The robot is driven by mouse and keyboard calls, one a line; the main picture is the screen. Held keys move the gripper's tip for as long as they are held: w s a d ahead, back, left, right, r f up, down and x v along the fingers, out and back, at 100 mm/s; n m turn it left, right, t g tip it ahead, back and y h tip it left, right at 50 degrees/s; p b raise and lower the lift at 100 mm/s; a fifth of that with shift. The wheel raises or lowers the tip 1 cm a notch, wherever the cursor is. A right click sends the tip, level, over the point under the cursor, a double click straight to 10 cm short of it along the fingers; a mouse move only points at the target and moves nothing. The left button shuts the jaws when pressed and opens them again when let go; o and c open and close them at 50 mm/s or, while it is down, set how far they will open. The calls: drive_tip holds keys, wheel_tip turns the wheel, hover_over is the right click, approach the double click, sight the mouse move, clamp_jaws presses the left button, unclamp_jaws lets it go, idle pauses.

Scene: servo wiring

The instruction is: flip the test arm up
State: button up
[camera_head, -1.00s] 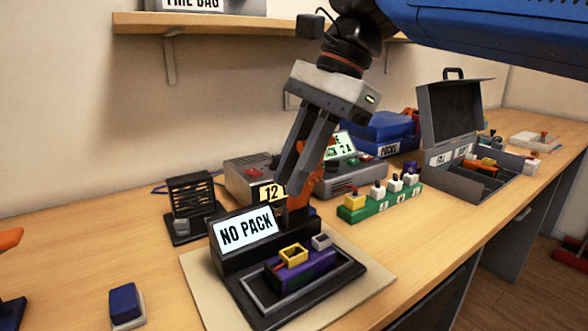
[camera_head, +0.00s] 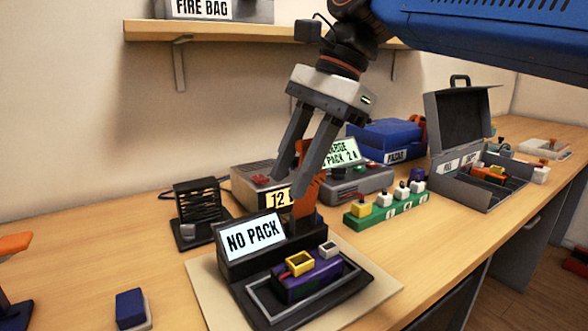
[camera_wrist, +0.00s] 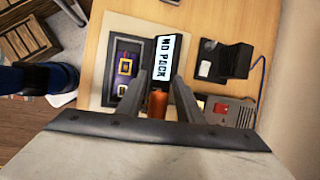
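The test stand with the NO PACK sign (camera_head: 253,235) sits on a beige mat. An upright orange lever (camera_head: 308,190), apparently the test arm, stands just behind the sign, partly hidden by a finger. A purple pack (camera_head: 310,281) with a yellow frame lies in the stand's front tray. My gripper (camera_head: 291,195) points down at the lever from above, fingers apart. In the wrist view the orange piece (camera_wrist: 157,104) shows between the two fingers of my gripper (camera_wrist: 158,84), with gaps beside it. Contact cannot be made out.
A grey charger (camera_head: 250,180) stands close behind, with a 12 label in front. A green block with several plugs (camera_head: 386,208) and an open grey case (camera_head: 468,180) are to the right. A black slatted unit (camera_head: 197,202) stands left.

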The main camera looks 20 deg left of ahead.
drive_tip(key=shift+r, duration=0.1)
drive_tip(key=v, duration=1.7)
drive_tip(key=shift+w+d, duration=0.1)
drive_tip(key=shift+d, duration=0.05)
